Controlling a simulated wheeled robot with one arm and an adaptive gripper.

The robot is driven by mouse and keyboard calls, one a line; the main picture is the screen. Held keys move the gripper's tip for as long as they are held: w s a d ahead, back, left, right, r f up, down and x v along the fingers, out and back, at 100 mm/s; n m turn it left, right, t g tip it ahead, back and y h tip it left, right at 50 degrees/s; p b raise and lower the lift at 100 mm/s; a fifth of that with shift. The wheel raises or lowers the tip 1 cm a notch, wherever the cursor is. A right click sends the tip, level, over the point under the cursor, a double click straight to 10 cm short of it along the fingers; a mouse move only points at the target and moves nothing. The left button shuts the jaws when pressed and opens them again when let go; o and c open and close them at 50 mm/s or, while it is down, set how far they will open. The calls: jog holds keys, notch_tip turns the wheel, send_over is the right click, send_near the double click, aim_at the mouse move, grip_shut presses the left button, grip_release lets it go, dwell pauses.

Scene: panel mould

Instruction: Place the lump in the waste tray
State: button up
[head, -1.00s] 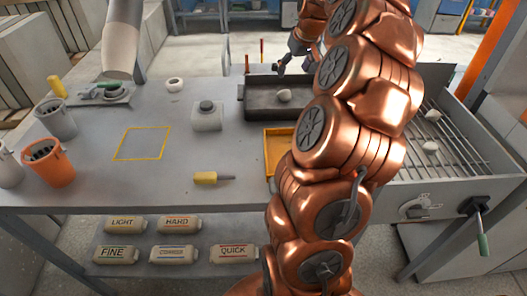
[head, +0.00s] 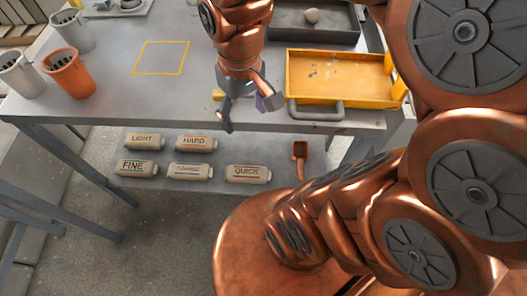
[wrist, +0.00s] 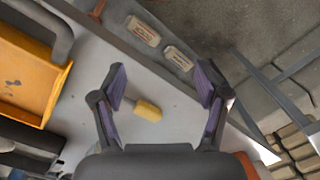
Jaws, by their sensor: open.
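A pale rounded lump (head: 312,16) lies in a dark metal tray (head: 345,38) at the top of the head view. A yellow tray (head: 335,72) with a grey handle stands nearer, at the table's front edge; it also shows in the wrist view (wrist: 48,88). No label shows which is the waste tray. My gripper (head: 250,113) is open and empty at the front of the table, left of the yellow tray. In the wrist view my gripper (wrist: 162,82) has its fingers apart, with a yellow-handled tool (wrist: 147,110) on the table seen between them.
The tool's yellow handle (head: 217,95) shows partly behind my gripper. An orange cup (head: 69,74) and grey cups stand at the left. A yellow outlined square (head: 160,58) on the table is empty. Labelled packs (head: 190,171) and a copper-coloured scoop (head: 300,155) lie on the lower shelf.

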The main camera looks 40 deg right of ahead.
jog(key=s+a+f+g, duration=0.1)
jog(key=s+f, duration=0.2)
jog(key=s, duration=0.5)
jog(key=shift+s+a, duration=0.35)
jog(key=shift+a, duration=0.05)
jog(key=shift+f, duration=0.1)
notch_tip(320, 180, up, 6)
jog(key=p, duration=0.5)
jog(key=shift+f+p, duration=0.15)
jog(key=shift+p, duration=0.2)
jog(key=shift+c, duration=0.4)
